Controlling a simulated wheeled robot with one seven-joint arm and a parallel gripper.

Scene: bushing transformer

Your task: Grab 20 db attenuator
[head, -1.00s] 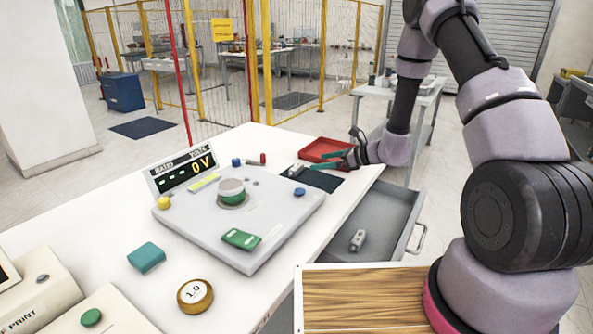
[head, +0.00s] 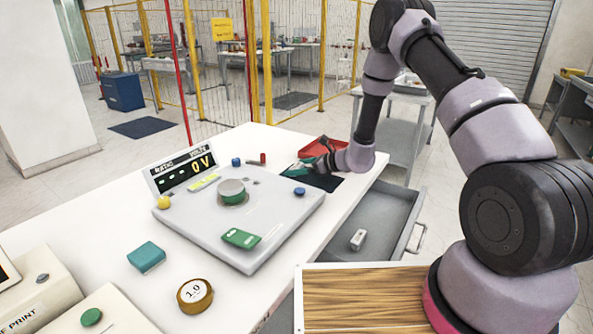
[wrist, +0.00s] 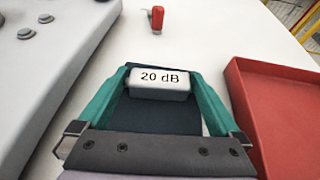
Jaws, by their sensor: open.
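The 20 dB attenuator (wrist: 160,80) is a small pale grey box with "20 dB" on its top, in the wrist view. It lies on a dark mat (wrist: 158,116) on the white table. My gripper (wrist: 161,74) is open, with its two teal fingers on either side of the attenuator. I cannot tell whether they touch it. In the head view my gripper (head: 303,167) is low over the dark mat (head: 322,181), and the attenuator there is hidden or too small to make out.
A red tray (wrist: 275,110) stands just right of my gripper. A red-handled part (wrist: 157,17) lies ahead. The grey panel (head: 275,222) with knobs is at left. An open drawer (head: 395,215) below the table holds another small pale box (head: 358,239).

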